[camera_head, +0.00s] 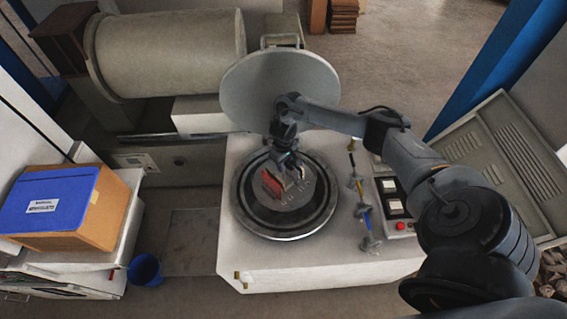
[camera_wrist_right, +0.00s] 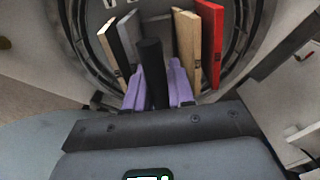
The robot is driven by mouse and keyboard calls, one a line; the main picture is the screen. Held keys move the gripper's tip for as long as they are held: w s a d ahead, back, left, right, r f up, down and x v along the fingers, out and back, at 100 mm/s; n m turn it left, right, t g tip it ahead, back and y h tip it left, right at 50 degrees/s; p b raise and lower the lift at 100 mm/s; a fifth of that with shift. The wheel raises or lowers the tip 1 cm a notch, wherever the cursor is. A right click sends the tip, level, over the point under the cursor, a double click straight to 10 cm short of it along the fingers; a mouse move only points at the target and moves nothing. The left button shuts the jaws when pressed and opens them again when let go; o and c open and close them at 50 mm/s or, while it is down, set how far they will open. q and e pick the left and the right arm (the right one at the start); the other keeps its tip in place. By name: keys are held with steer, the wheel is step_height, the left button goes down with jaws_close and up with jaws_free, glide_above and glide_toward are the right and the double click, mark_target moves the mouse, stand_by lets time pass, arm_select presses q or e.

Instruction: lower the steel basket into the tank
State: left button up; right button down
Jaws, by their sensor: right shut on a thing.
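The round tank (camera_head: 247,205) opens in the top of a white cabinet, with a dark ring around its mouth. The steel basket (camera_head: 301,200) shows as a grey disc with small holes, centred in the tank's ring; its exact depth is unclear. Several tiles, one of them red (camera_head: 271,183), stand upright on it. They also show in the right wrist view as a red tile (camera_wrist_right: 213,40) and a tan tile (camera_wrist_right: 187,45). My right gripper (camera_head: 287,163) is above the tank, its purple fingers shut around a dark upright post (camera_wrist_right: 152,72), apparently the basket's handle. My left gripper is out of view.
The round lid (camera_head: 280,88) stands open behind the tank. Small valves (camera_head: 362,210) and a control panel with a red button (camera_head: 401,226) lie to the right. A blue-topped box (camera_head: 48,200) and blue bucket (camera_head: 145,268) are at left.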

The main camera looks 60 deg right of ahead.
mark_target(283, 178)
stand_by(0.4)
steer(key=shift+f, duration=0.1)
steer(key=shift+w+f+b, duration=0.1)
steer(key=shift+f+b, duration=0.95)
steer(key=shift+f, duration=0.8)
steer(key=shift+f+b, duration=0.9)
steer(key=shift+f, duration=0.75)
steer(key=shift+f+b, duration=1.05)
steer(key=shift+f, duration=0.75)
steer(key=shift+f+b, duration=1)
steer(key=shift+f, duration=1)
